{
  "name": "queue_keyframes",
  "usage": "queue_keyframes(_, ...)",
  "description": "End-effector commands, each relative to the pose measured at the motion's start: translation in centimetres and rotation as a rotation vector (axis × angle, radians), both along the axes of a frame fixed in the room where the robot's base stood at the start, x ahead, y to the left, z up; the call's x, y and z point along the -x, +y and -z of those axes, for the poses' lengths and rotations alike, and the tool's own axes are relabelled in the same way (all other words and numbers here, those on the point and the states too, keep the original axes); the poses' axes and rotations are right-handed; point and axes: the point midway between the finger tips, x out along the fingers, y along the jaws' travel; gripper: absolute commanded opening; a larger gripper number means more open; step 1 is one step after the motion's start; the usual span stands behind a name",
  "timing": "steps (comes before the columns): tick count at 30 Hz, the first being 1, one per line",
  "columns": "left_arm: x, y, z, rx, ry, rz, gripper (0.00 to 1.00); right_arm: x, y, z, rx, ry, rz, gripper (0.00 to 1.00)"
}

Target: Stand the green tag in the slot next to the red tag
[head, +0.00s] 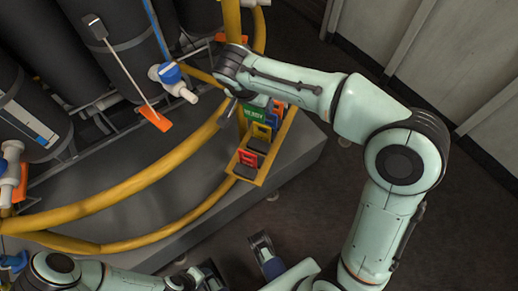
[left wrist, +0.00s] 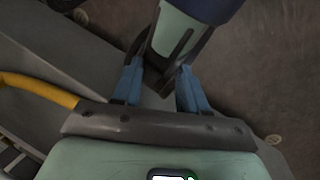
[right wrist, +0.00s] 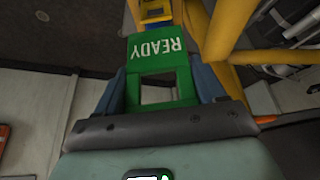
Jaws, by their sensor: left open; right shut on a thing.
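The green tag (right wrist: 155,50), lettered READY, is held between the fingers of my right gripper (right wrist: 157,84) in the right wrist view. In the head view the green tag (head: 254,113) shows just under my right wrist, over or beside the far part of the yellow rack (head: 262,178); I cannot tell whether it touches it. A red tag (head: 248,158) stands near the rack's near end. An orange-yellow tag (head: 262,131) and a blue tag (head: 271,121) stand farther along. My left gripper (left wrist: 160,78) is open, away from the rack. The far slots are partly hidden by my arm.
Yellow curved rails (head: 150,180) run beside the rack, close to my right gripper. The floor to the right is clear up to the wall panels.

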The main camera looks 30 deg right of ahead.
Motion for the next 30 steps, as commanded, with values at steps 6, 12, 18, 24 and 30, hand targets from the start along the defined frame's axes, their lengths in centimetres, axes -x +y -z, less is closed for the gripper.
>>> queue_keyframes(6,-1.0,0.5,1.3,-0.013,-0.026,-0.011,0.43,0.3,0.0,2.4,0.002,0.005,0.025,0.41)
queue_keyframes(12,-2.9,1.4,3.0,-0.038,-0.079,-0.034,0.43,0.3,0.0,7.9,0.004,0.007,0.023,0.41)
queue_keyframes(18,-4.7,2.3,4.2,-0.061,-0.125,-0.053,0.43,0.3,0.0,12.5,0.002,0.005,0.023,0.41)
queue_keyframes(24,-5.4,2.6,4.6,-0.069,-0.144,-0.06,0.43,0.3,0.0,14.2,0.001,0.0,0.022,0.41)
queue_keyframes(30,-6.5,3.2,5.5,-0.084,-0.173,-0.072,0.43,0.3,0.0,17.4,0.002,0.005,0.021,0.41)
